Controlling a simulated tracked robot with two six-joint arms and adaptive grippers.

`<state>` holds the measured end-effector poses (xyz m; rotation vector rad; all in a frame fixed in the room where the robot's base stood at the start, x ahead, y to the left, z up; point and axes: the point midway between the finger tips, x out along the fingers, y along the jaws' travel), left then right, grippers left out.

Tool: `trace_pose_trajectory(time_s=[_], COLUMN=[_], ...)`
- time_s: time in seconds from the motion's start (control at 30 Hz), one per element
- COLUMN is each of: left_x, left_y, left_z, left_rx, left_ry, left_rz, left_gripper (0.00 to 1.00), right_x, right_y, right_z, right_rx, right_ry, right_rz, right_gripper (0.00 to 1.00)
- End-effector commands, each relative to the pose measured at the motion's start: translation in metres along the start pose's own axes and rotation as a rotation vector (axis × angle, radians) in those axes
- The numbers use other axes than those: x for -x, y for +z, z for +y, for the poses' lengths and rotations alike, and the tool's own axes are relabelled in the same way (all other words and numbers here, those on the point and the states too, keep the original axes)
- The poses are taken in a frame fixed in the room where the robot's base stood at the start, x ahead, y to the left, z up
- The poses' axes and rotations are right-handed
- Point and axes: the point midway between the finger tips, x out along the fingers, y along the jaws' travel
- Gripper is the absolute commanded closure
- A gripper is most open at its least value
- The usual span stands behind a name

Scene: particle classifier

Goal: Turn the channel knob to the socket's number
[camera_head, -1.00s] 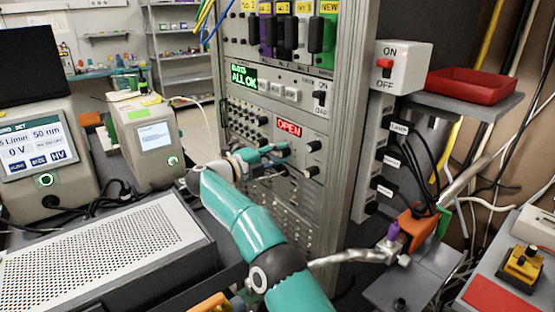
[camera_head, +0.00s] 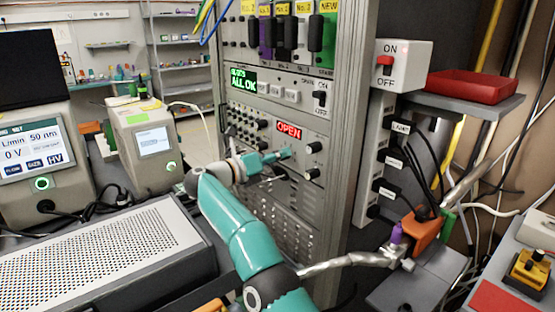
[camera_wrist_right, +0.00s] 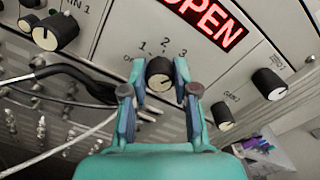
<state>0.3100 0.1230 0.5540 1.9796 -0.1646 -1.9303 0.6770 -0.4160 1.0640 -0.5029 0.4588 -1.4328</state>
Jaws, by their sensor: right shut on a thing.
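The channel knob (camera_wrist_right: 160,73) is a small dark round knob with a pale face. It sits on the grey panel below the red OPEN display (camera_wrist_right: 208,20), with printed marks 1, 2 and 3 around its upper side. My right gripper (camera_wrist_right: 158,78) is shut on it, one finger on each side. In the head view my right gripper (camera_head: 284,154) is at the rack's front, left of two black knobs, and hides the channel knob there. I cannot tell which mark the knob points to. Socket labels on the white strip (camera_head: 377,150) are too small to read surely. My left gripper is not in view.
Another black knob (camera_wrist_right: 269,83) and a smaller one (camera_wrist_right: 222,116) are to the right of the channel knob. A black cable (camera_wrist_right: 75,76) runs close to the left finger. An ON/OFF switch box (camera_head: 404,66) and a red tray (camera_head: 463,87) are right of the rack.

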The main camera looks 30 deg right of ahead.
Motion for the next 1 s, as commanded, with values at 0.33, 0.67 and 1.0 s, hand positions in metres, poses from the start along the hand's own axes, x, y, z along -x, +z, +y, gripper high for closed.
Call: trace_pose_trajectory(time_s=[0.33,0.67,1.0], left_x=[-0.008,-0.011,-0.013], left_y=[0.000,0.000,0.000], left_z=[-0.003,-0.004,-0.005], left_rx=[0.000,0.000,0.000], left_ry=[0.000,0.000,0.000], left_rz=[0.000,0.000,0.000], left_gripper=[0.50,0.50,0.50], right_x=[0.001,0.002,0.002], right_y=[-0.008,-0.008,-0.008], right_z=[0.006,0.006,0.005], right_rx=[-0.319,-0.632,-0.956], right_ry=[0.001,0.000,-0.002], right_rz=[0.012,0.009,0.007], right_gripper=[1.00,1.00,1.00])
